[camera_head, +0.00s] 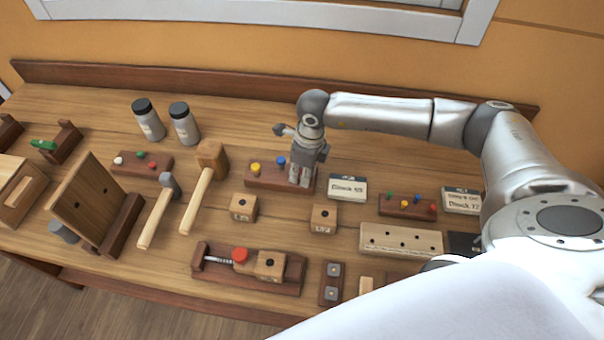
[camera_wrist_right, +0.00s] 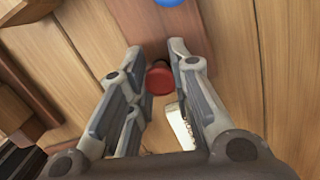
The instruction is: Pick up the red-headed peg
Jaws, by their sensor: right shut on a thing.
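My right gripper (camera_head: 299,184) is over the right end of a dark brown peg rack (camera_head: 263,184), fingers pointing down. In the right wrist view its fingers (camera_wrist_right: 158,56) are shut on the red-headed peg (camera_wrist_right: 160,78), whose round red head shows between them. The gripper hides this peg in the head view. A yellow-headed peg (camera_head: 255,168) and a blue-headed peg (camera_head: 281,160) stand in the same rack; the blue head also shows at the top of the wrist view (camera_wrist_right: 170,2). I cannot tell whether the red-headed peg is still seated. My left gripper is not in view.
Two wooden cubes (camera_head: 243,208) (camera_head: 323,218) stand in front of the rack. A label card (camera_head: 347,188) is right of the gripper. A mallet (camera_head: 204,187) lies to the left. Other small peg racks stand left (camera_head: 142,170) and right (camera_head: 398,211). A clamp fixture (camera_head: 290,282) sits near the front.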

